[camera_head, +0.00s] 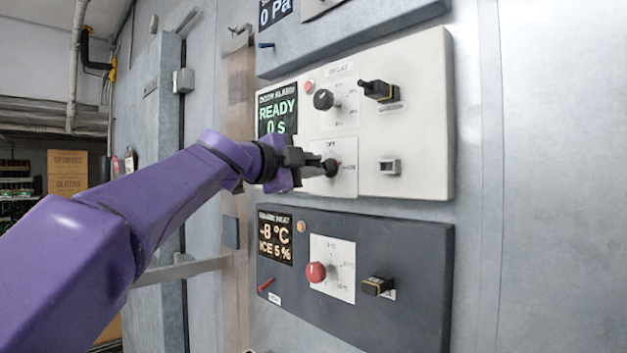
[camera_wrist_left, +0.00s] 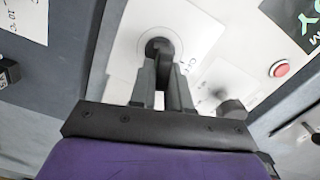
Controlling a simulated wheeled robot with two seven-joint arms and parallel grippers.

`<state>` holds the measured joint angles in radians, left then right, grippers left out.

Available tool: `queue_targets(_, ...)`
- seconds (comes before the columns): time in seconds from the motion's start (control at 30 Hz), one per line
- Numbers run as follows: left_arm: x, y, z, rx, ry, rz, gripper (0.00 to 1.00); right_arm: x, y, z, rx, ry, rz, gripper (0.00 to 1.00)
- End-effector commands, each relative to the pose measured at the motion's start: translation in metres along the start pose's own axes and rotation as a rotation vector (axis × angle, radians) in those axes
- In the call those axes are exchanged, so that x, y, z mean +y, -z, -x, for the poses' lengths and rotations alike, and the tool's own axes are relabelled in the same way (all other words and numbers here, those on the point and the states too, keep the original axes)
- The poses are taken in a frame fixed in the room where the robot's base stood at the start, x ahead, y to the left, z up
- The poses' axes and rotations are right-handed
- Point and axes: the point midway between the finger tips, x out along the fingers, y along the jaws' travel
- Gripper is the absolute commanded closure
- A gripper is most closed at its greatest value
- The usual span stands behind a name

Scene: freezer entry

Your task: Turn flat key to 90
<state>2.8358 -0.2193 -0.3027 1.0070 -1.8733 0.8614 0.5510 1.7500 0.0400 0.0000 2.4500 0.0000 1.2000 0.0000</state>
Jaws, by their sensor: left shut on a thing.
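The flat key (camera_head: 331,168) is dark and sits on a round base on a square white plate (camera_head: 346,180), low on the cream panel (camera_head: 425,120). My left gripper (camera_head: 318,168) reaches it from the left and is shut on it. In the left wrist view the key (camera_wrist_left: 157,48) shows between the two dark fingers of the left gripper (camera_wrist_left: 160,75), over the white plate (camera_wrist_left: 120,40). The fingers hide part of the key, and its exact angle is hard to tell. My right gripper is in neither view.
A display (camera_head: 278,116) reads READY 0 s. A grey latch-like part (camera_head: 390,166) sits to the right. Below, a dark panel (camera_head: 420,260) carries a red knob (camera_head: 316,272).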

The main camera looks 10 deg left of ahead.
Motion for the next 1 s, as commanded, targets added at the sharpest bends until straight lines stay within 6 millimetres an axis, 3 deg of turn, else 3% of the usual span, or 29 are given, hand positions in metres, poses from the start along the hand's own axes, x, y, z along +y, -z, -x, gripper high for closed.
queue_targets(0.2,0.0044,-0.0013,-0.0005,-0.001,0.014,-0.286,1.0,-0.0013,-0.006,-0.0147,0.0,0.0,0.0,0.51)
queue_targets(0.23,0.0027,-0.0009,-0.0002,-0.001,0.015,-0.3,0.8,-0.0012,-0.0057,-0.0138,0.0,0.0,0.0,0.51)
queue_targets(0.3,0.0011,-0.0005,-0.0001,-0.001,0.015,-0.293,0.57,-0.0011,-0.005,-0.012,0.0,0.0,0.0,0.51)
queue_targets(0.33,0.0012,-0.0005,-0.0001,-0.001,0.015,-0.292,0.53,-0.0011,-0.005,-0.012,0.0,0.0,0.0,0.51)
queue_targets(0.53,0.0013,-0.0005,0.0,-0.001,0.014,-0.29,0.53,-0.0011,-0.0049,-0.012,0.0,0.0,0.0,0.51)
queue_targets(0.63,0.0014,-0.0005,0.0,0.0,0.014,-0.289,0.21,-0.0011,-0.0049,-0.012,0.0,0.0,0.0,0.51)
queue_targets(1.0,0.002,-0.0012,0.0024,-0.001,0.014,-0.288,0.21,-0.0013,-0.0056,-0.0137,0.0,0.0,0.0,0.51)
